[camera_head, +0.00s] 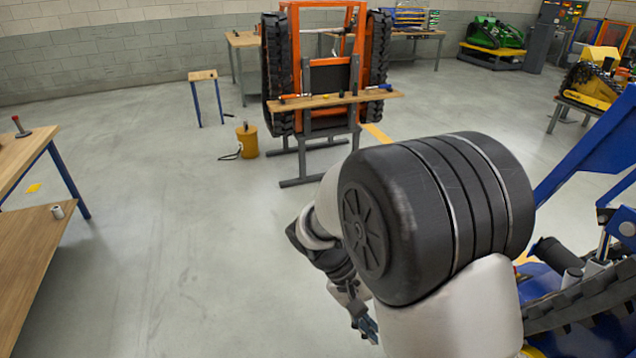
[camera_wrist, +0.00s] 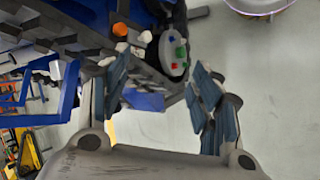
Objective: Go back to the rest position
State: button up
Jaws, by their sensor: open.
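My gripper (camera_head: 362,318) shows at the lower middle of the head view, partly hidden behind my own large arm joint. In the wrist view my gripper (camera_wrist: 160,100) has its two blue-padded fingers wide apart, with nothing between them. It is open and empty. Beyond the fingers in the wrist view is a blue and black tracked machine (camera_wrist: 140,68) with a grey panel of coloured buttons (camera_wrist: 174,54). I cannot tell how far the fingers are from it.
The tracked machine (camera_head: 575,303) stands close on my right. An orange tracked carrier (camera_head: 300,70) stands ahead behind a wooden-topped trestle (camera_head: 335,101). A yellow canister (camera_head: 247,140) and a small stool (camera_head: 203,76) are left of it. Workbenches (camera_head: 30,240) line the left edge. The floor between is clear.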

jog(key=s+r+n+t+y, duration=0.1)
jog(key=s+r+t+y, duration=0.6)
jog(key=s+r, duration=0.8)
jog(key=shift+d, duration=0.2)
